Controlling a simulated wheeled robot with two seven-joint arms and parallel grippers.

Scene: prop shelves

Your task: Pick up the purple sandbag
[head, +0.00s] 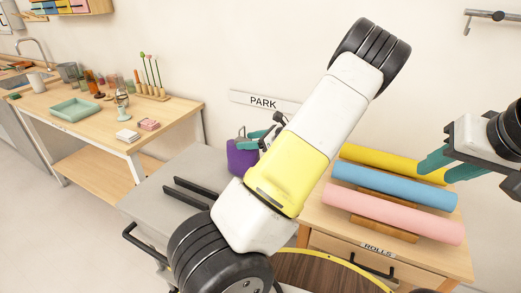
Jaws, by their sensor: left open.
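The purple sandbag (240,157) stands on the grey top of a cart or table, left of centre in the head view. A grey loop or handle shows at its top. My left gripper (258,137) is at the upper right side of the sandbag, with teal fingers close to its top. It is open. My own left arm hides part of the gripper and the sandbag's right side, so I cannot tell whether they touch. My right gripper (440,170) is at the right, above the rolls, with its teal fingers apart and nothing seen between them.
The grey surface (160,205) has two black rails (190,191) in front of the sandbag. A PARK sign (264,101) is on the wall behind. Yellow, blue and pink rolls (395,187) lie on a wooden cabinet at right. A wooden bench (95,115) with small items stands left.

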